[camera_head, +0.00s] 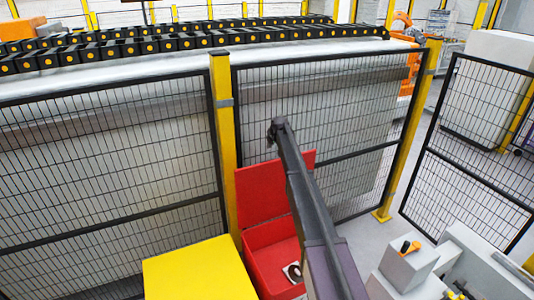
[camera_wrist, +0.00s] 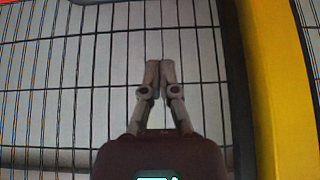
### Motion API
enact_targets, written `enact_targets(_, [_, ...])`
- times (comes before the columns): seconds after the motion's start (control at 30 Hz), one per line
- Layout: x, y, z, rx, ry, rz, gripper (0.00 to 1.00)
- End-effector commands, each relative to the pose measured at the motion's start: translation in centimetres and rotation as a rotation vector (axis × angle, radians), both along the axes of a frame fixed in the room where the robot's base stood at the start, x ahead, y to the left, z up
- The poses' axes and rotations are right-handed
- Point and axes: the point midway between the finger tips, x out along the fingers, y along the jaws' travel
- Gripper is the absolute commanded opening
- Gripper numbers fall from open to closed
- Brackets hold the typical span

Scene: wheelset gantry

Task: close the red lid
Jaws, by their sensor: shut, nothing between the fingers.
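The red lid (camera_head: 258,192) stands open, raised at the back of the red box (camera_head: 262,262) in the head view. My arm crosses in front of its right side and hides part of lid and box. My gripper (camera_wrist: 161,66) shows in the wrist view with its fingers together and nothing between them. It is in front of a mesh fence panel, apart from the lid as far as I can see. In the head view my gripper cannot be made out clearly at the arm's far end. A red strip (camera_wrist: 22,2) shows at the wrist view's top left; I cannot tell what it is.
A mesh fence (camera_head: 330,110) with a yellow post (camera_head: 223,130) stands right behind the lid. A yellow box top (camera_head: 198,272) is left of the red box. A small white and dark object (camera_head: 293,272) lies in the red box. A grey block (camera_head: 408,265) stands right.

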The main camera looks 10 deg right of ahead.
Motion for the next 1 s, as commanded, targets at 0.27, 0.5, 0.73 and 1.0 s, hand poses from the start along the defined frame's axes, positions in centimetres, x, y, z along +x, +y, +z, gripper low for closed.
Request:
enact_targets(0.27, [1.3,0.1,0.5,0.000,-0.015,0.005,0.00])
enact_targets(0.5, [1.3,0.1,0.4,0.000,-0.014,0.005,0.00])
enact_targets(0.73, [1.6,0.3,-0.2,0.000,-0.014,0.006,0.00])
enact_targets(1.0, [2.6,0.6,-1.9,0.000,-0.014,0.007,0.00])
